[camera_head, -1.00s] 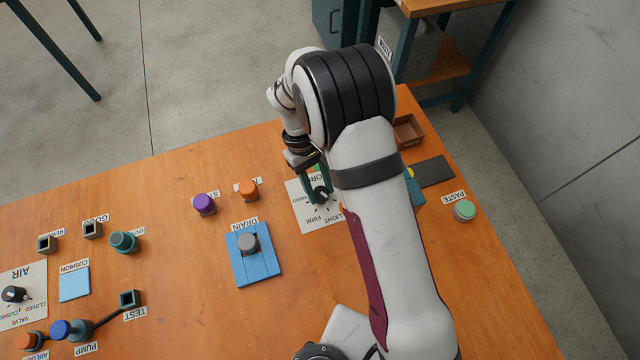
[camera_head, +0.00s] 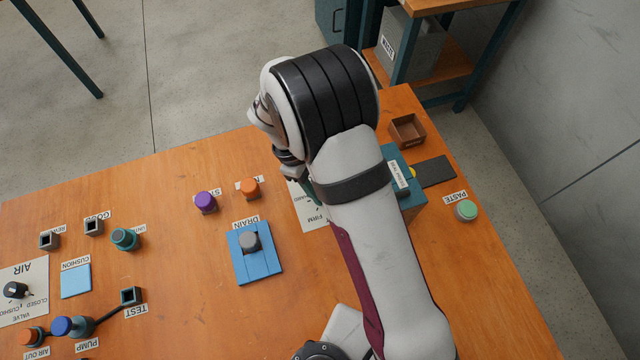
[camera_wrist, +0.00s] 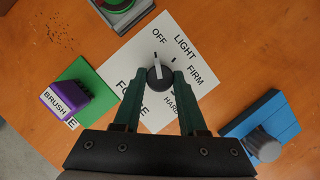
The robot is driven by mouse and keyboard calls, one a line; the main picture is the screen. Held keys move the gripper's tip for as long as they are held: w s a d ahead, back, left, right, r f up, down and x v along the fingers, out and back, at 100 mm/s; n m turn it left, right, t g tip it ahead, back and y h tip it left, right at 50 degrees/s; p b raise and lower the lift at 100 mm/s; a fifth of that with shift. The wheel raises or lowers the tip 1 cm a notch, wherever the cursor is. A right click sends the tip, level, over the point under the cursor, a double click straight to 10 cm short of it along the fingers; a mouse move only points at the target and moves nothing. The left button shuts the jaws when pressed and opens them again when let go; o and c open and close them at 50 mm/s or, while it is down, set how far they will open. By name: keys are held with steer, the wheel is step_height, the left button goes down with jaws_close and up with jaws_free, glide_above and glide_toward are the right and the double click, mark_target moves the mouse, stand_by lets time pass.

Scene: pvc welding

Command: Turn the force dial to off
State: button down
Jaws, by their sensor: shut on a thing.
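The force dial (camera_wrist: 160,78) is a round black knob with a white pointer line, on a white card (camera_wrist: 125,75) marked OFF, LIGHT, FIRM and HARD. In the wrist view its pointer points up, roughly toward OFF. My gripper (camera_wrist: 160,84) is shut on the dial, with one green finger on each side. In the head view my arm hides the dial. Only part of the card (camera_head: 314,217) shows there, with a green finger of my gripper (camera_head: 308,190) above it.
Orange (camera_head: 249,186) and purple (camera_head: 205,202) knobbed things stand left of the card. The blue DRAIN block (camera_head: 253,265) with a grey knob is close by. A teal box (camera_head: 405,185) stands behind my arm on the right. A purple BRUSH piece (camera_wrist: 67,100) shows in the wrist view.

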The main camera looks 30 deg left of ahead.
stand_by(0.3)
steer(key=shift+c, duration=2.3)
jaws_free()
steer(key=v, duration=1.6)
